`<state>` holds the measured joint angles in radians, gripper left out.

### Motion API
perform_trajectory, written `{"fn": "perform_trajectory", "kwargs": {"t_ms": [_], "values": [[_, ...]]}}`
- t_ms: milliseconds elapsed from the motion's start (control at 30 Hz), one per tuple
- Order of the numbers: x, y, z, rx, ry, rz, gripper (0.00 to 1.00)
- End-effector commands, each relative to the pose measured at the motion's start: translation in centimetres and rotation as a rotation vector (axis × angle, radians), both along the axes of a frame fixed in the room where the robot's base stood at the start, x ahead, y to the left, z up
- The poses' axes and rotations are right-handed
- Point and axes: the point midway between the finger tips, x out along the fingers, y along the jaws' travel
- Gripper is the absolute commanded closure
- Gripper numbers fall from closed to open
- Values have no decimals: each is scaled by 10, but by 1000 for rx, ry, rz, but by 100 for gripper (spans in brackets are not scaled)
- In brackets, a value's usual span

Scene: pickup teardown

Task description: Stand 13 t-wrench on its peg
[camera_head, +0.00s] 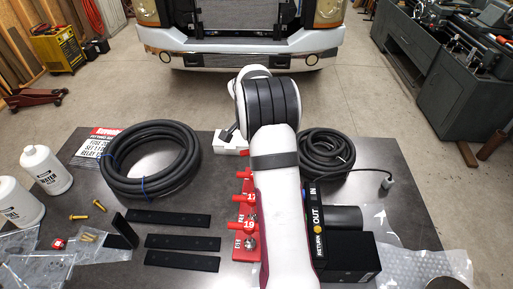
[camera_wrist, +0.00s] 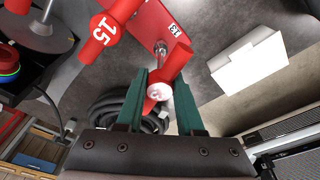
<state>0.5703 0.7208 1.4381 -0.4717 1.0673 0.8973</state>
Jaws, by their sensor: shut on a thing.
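In the wrist view, my gripper (camera_wrist: 160,92) has its two green fingers shut on the red crossbar handle of the 13 t-wrench (camera_wrist: 172,80). The wrench's bare metal shaft runs away from the handle toward the red rack (camera_wrist: 150,22), ending close to the spot beside the rack's 13 label. I cannot tell whether the shaft is seated on the peg. The red 15 t-wrench (camera_wrist: 104,28) stands beside it to the left.
In the head view, the 17 and 19 t-wrenches (camera_head: 248,223) stand on the rack. A white box (camera_head: 229,142) lies behind it. Hose coils (camera_head: 150,160) lie left and right on the dark table. A black box (camera_head: 347,257) stands close right of my arm.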

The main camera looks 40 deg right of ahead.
Motion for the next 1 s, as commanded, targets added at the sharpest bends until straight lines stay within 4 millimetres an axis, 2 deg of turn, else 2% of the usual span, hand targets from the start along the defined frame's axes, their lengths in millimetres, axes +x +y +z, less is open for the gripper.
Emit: {"fn": "perform_trajectory", "kwargs": {"t_ms": [367, 767, 967, 1000], "values": [[0, -1, 0, 0, 0, 0, 100], [0, -1, -19, 1, 0, -1, 100], [0, -1, -20, 0, -1, -1, 100], [0, -1, -20, 0, -1, -1, 60]]}}
